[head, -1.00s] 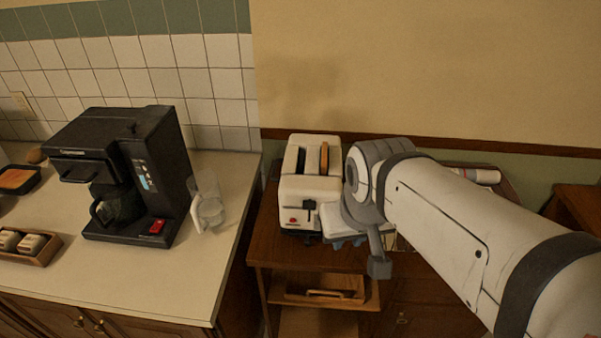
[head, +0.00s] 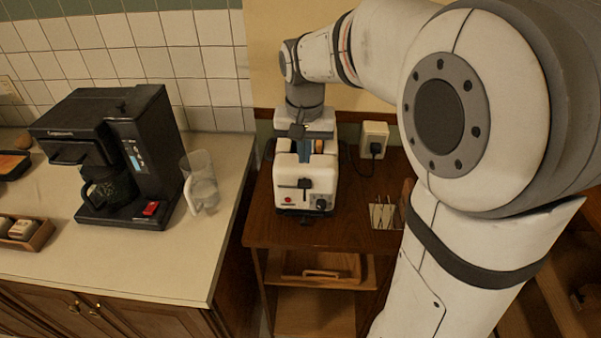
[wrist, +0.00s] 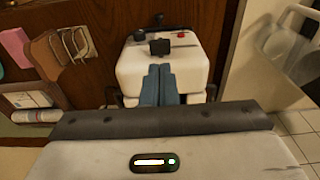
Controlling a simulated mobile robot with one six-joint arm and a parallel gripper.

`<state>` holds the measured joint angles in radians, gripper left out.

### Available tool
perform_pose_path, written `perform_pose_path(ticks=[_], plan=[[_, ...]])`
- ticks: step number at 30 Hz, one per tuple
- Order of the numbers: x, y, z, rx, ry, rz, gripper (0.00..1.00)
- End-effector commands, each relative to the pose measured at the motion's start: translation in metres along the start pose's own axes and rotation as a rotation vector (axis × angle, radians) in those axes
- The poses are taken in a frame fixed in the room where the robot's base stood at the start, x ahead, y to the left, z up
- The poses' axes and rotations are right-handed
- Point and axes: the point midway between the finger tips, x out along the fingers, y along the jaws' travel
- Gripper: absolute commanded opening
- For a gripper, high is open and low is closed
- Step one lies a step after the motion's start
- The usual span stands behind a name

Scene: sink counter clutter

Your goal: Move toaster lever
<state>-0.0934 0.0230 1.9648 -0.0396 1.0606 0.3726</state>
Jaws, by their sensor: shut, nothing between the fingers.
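The white toaster (head: 290,193) stands on the small brown wooden table. Its dark lever (head: 304,183) is on the front face. In the wrist view the toaster (wrist: 192,65) is seen from above, with the dark lever (wrist: 160,47) at its far edge and a small red button beside it. My gripper (head: 308,153) is over the toaster's top, behind the lever. Its blue fingers (wrist: 161,68) are shut with nothing between them and point towards the lever, a little short of it. I cannot tell whether they touch the toaster. My wrist hides the back of the toaster and its slots.
A black coffee maker (head: 150,150) and a clear jug (head: 201,185) stand on the counter at left. A wall outlet (head: 373,136) with a plugged cord is behind the table. A wire rack (head: 384,214) stands right of the toaster. The table's front is clear.

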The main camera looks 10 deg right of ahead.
Motion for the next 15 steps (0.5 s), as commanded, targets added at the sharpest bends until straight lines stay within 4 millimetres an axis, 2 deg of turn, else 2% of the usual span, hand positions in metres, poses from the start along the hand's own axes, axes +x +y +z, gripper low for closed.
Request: perform_pose_path(ticks=[10, 15], plan=[[0.001, 0.0, 0.0, 0.0, 0.0, 0.0, 0.0], [0.011, 0.0, 0.001, 0.0, -0.001, 0.0, 0.0]])
